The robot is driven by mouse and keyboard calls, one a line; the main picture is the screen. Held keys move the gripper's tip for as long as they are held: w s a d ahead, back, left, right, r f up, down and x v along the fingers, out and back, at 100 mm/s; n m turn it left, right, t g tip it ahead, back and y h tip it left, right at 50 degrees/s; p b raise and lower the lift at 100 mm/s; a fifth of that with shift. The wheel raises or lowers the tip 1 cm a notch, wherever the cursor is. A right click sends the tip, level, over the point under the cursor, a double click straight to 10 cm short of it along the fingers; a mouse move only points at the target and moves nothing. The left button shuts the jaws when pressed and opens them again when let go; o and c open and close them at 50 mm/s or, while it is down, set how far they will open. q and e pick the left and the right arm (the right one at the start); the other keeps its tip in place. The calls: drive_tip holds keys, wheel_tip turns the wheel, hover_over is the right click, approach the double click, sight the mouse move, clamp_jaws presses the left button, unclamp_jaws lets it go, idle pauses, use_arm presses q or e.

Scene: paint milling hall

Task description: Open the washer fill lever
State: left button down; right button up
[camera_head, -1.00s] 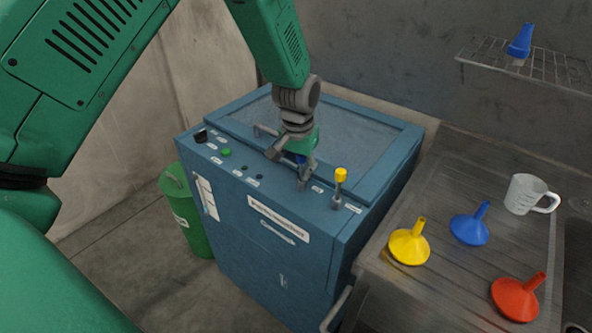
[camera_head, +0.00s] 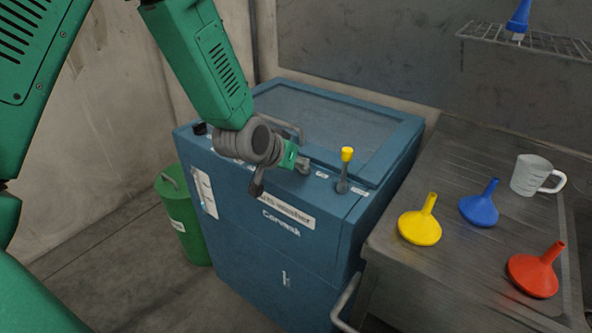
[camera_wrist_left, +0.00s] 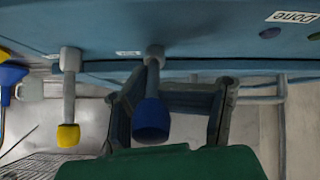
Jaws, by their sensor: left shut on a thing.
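The blue washer (camera_head: 262,245) stands in the middle of the head view, with two levers on its top front ledge. The yellow-tipped lever (camera_head: 344,170) stands upright on the right; it also shows in the left wrist view (camera_wrist_left: 68,100). My left gripper (camera_head: 300,166) is at the other lever, left of the yellow one, whose knob it hides in the head view. In the left wrist view, this blue-tipped lever (camera_wrist_left: 151,118) lies between the dark fingers, which are shut on it. Its small label is unreadable. My right gripper is not in view.
A metal bench right of the washer holds yellow (camera_head: 420,226), blue (camera_head: 480,208) and red (camera_head: 535,272) funnels and a measuring jug (camera_head: 532,175). A wire shelf (camera_head: 530,42) hangs above. A green bin (camera_head: 180,220) stands left of the washer.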

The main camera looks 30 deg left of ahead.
use_arm(q)
drive_tip(key=shift+s+d+f+t+b, duration=0.3)
drive_tip(key=shift+s+f+t+b, duration=0.1)
drive_tip(key=shift+s+f+b, duration=0.15)
drive_tip(key=c, duration=1.6)
unclamp_jaws()
drive_tip(key=shift+d+r, duration=0.15)
drive_tip(key=shift+r, duration=0.1)
drive_tip(key=shift+w+a+r, duration=0.1)
drive_tip(key=shift+w+a, duration=0.05)
drive_tip(key=shift+a, duration=0.05)
drive_tip(key=v, duration=0.7)
drive_tip(key=shift+a, duration=0.15)
